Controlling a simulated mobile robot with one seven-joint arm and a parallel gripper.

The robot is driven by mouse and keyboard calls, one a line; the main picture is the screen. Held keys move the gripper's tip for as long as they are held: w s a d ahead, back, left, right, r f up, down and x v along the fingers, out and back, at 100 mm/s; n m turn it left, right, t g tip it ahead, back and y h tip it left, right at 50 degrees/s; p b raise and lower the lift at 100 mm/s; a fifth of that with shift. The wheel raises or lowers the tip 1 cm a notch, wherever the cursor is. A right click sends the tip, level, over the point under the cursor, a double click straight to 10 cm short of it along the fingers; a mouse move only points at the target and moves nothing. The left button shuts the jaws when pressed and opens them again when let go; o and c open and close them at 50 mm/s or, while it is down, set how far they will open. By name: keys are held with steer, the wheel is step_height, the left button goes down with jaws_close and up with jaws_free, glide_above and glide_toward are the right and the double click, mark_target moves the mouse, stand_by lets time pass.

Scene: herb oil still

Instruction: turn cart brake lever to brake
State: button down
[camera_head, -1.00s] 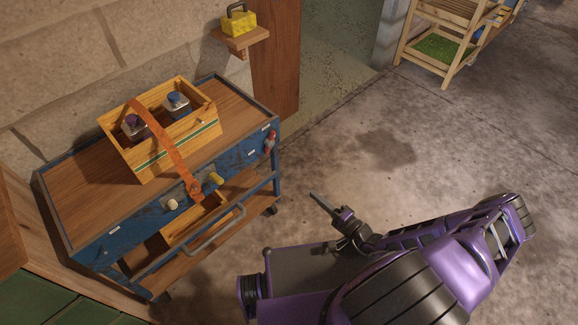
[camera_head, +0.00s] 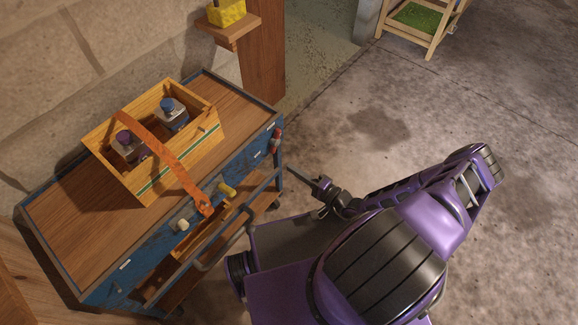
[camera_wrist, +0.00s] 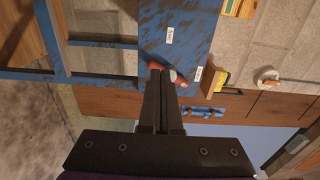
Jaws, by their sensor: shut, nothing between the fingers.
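The blue cart (camera_head: 130,262) with a wooden top stands at the left in the head view. Its small red brake lever (camera_head: 275,141) is on the front panel near the right corner. The lever (camera_wrist: 180,79) also shows in the wrist view, partly behind my fingertips, beside two white labels (camera_wrist: 169,35) on the blue panel. My gripper (camera_head: 290,169) is shut and empty, a little to the right of and below the lever in the head view. In the wrist view my gripper (camera_wrist: 157,68) points at the lever; whether they touch I cannot tell.
A wooden crate (camera_head: 152,184) with two bottles and an orange strap (camera_head: 160,150) stands on the cart. A wall shelf (camera_head: 228,32) is behind.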

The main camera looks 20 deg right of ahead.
mark_target(274, 153)
steer(key=shift+w+a, duration=0.1)
steer(key=shift+w, duration=0.05)
steer(key=shift+b+x, duration=1.1)
steer(key=shift+x, duration=3.1)
steer(key=shift+w+d+f+b, duration=0.35)
steer(key=shift+d+f+b, duration=0.1)
steer(key=shift+b, duration=0.45)
steer(key=shift+w+f+b, duration=0.1)
steer(key=shift+b, duration=0.3)
steer(key=shift+w+d+f+b, duration=0.1)
steer(key=shift+d+f+b, duration=0.15)
steer(key=shift+b, duration=0.6)
steer(key=shift+r, duration=0.2)
steer(key=shift+p+v, duration=0.45)
steer(key=shift+v, duration=0.3)
steer(key=p+v, duration=0.1)
steer(key=v, duration=0.5)
steer(key=shift+s+d, duration=0.15)
steer(key=shift+s, duration=0.05)
